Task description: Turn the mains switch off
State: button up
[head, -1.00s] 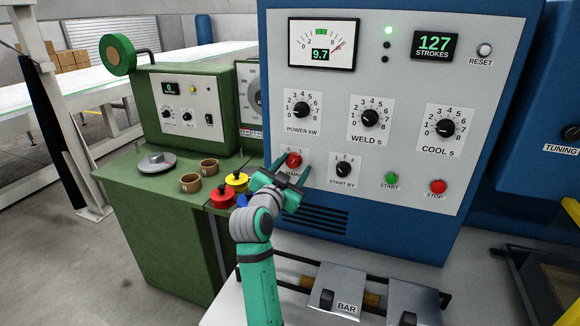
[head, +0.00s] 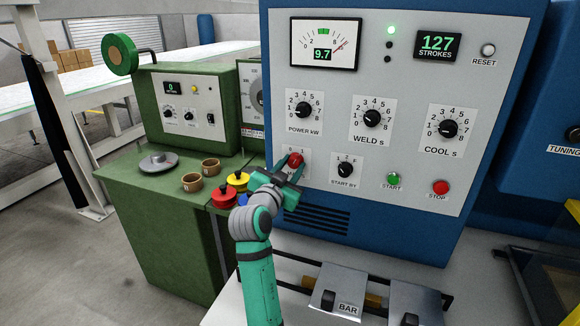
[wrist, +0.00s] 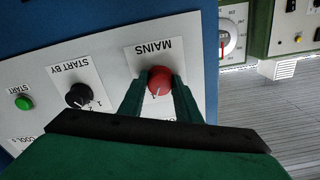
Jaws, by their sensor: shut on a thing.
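The mains switch is a red knob (head: 295,160) on a white plate at the lower left of the welder's grey panel. It also shows in the wrist view (wrist: 160,80), upside down, under the word MAINS. Its pale pointer mark faces the lower edge of that view, slightly left. My gripper (head: 288,170) is at the knob, and in the wrist view its two green fingers (wrist: 159,95) are on either side of it, shut on it. In the head view the fingers and hand hide part of the plate and its label.
The START BY knob (head: 345,168) is just right of the mains switch, with the green START button (head: 393,180) and red STOP button (head: 440,187) beyond. A BAR bracket (head: 338,290) lies below.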

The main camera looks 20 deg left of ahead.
jog(key=n, duration=0.6)
jog(key=shift+s+r, duration=0.15)
jog(key=shift+r, duration=0.1)
jog(key=n, duration=0.5)
jog(key=shift+a+r+n, duration=0.1)
jog(key=shift+n, duration=0.3)
jog(key=o, duration=1.1)
jog(key=shift+c, duration=0.2)
jog(key=shift+s+f, duration=0.1)
jog(key=shift+f, duration=0.1)
jog(key=s, duration=1)
jog(key=shift+s, duration=0.35)
jog(key=shift+a, duration=0.15)
